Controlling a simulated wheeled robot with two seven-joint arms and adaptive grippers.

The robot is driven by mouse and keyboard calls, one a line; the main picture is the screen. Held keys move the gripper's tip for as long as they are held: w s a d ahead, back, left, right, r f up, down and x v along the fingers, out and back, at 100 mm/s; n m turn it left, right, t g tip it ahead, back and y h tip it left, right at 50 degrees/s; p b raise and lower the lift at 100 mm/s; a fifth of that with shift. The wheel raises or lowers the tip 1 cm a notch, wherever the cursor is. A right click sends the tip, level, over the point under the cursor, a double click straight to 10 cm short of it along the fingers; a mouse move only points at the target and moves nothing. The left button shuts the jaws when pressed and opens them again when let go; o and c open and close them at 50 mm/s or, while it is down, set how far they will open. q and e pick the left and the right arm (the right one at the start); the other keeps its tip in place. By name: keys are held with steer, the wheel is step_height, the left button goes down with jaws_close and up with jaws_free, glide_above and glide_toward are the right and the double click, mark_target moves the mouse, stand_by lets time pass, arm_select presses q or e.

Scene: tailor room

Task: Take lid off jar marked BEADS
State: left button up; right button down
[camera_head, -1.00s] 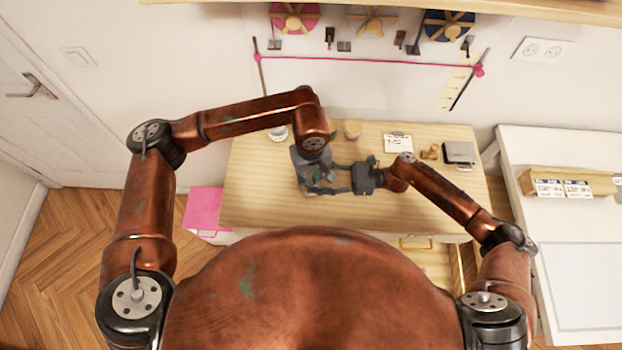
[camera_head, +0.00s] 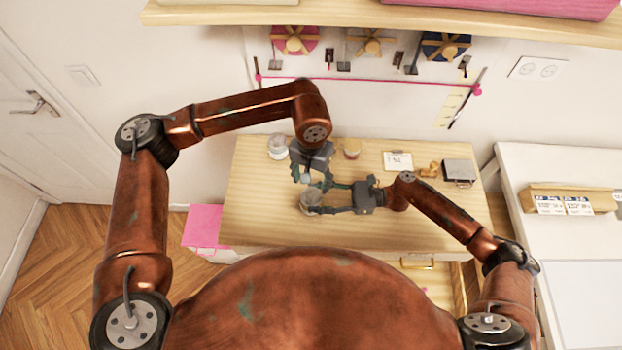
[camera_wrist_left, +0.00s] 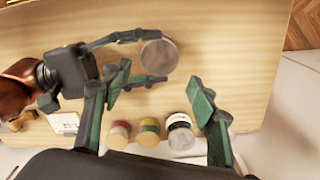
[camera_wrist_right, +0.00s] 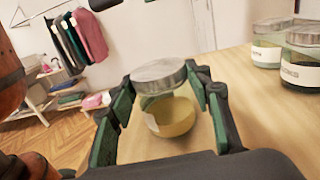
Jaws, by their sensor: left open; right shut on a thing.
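A round glass jar (camera_wrist_right: 172,115) with yellowish contents stands on the table. Its grey metal lid (camera_wrist_right: 158,75) sits on top. A pale label shows at its side, but I cannot read it. My right gripper (camera_wrist_right: 163,100) is shut on this jar from the side, one finger on each side. The jar also shows in the head view (camera_head: 311,203), and its round lid from above in the left wrist view (camera_wrist_left: 160,55). My left gripper (camera_wrist_left: 158,98) is open and empty; in the head view it (camera_head: 314,183) is just behind the jar, apart from it.
Other lidded jars stand at the back: a pale one (camera_head: 278,147) and a reddish one (camera_head: 350,149). A note card (camera_head: 398,161), brown pieces (camera_head: 430,169) and a dark box (camera_head: 459,171) lie at the right. The table's (camera_head: 255,205) left front is clear.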

mark_target(311, 196)
arm_select(q)
steer(key=shift+f, duration=3.95)
steer(key=shift+w, duration=0.1)
steer(key=c, duration=1)
steer(key=n, duration=0.4)
steer(key=shift+a, duration=0.1)
steer(key=shift+c, duration=0.2)
steer(key=o, duration=1.3)
